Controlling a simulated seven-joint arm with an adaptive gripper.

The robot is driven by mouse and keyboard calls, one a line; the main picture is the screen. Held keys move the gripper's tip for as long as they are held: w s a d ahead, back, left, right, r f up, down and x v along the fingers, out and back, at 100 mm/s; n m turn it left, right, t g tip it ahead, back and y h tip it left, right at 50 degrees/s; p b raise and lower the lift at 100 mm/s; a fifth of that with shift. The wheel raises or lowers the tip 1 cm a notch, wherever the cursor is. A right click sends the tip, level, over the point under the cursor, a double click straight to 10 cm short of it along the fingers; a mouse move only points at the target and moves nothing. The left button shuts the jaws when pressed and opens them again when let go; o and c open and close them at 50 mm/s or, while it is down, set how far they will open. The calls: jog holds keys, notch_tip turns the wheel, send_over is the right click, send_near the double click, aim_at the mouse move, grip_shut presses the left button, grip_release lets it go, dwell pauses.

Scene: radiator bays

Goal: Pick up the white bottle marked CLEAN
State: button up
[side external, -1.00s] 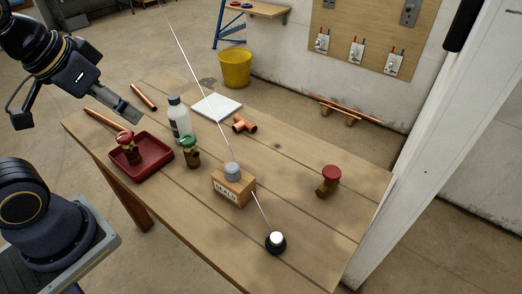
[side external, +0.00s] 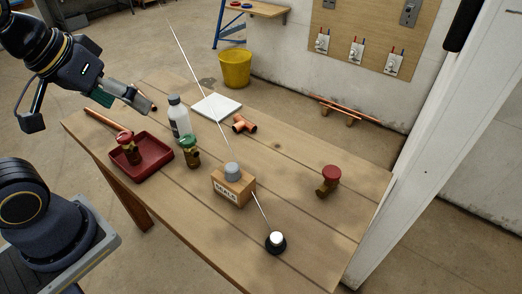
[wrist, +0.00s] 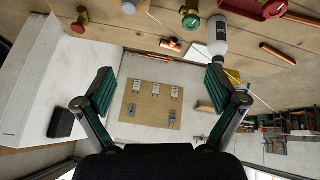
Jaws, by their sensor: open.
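The white bottle (side external: 180,122) with a grey cap stands upright on the wooden table (side external: 285,180), behind the green-handled valve (side external: 190,150). A dark label shows on it, too small to read here. The bottle also shows in the wrist view (wrist: 217,37), upside down, near the tip of the right-hand finger. My gripper (side external: 143,107) is up and to the left of the bottle, apart from it in the side view. In the wrist view my gripper (wrist: 158,90) has its two green-padded fingers spread wide with nothing between them.
A red tray (side external: 163,172) holding a red-handled valve is left of the bottle. A white pad (side external: 217,105) and copper tee (side external: 245,124) lie to its right. Another red-handled valve (side external: 329,178) stands far right.

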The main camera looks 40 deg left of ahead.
jog(key=w+d+r+n+t+h, duration=0.15)
jog(key=w+n, duration=0.25)
jog(key=n, duration=0.5)
jog(key=n+y, duration=0.2)
jog(key=n, duration=2.2)
send_over(170, 109)
jog(key=s, duration=0.7)
notch_tip(170, 109, down, 12)
jog(key=shift+g, duration=0.45)
jog(key=x, duration=1)
jog(key=shift+w+d, duration=0.15)
jog(key=shift+w, duration=0.1)
jog(key=shift+x, duration=3.1)
jog(key=shift+s, duration=0.1)
jog(key=shift+c, duration=0.3)
jog(key=c, duration=1.7)
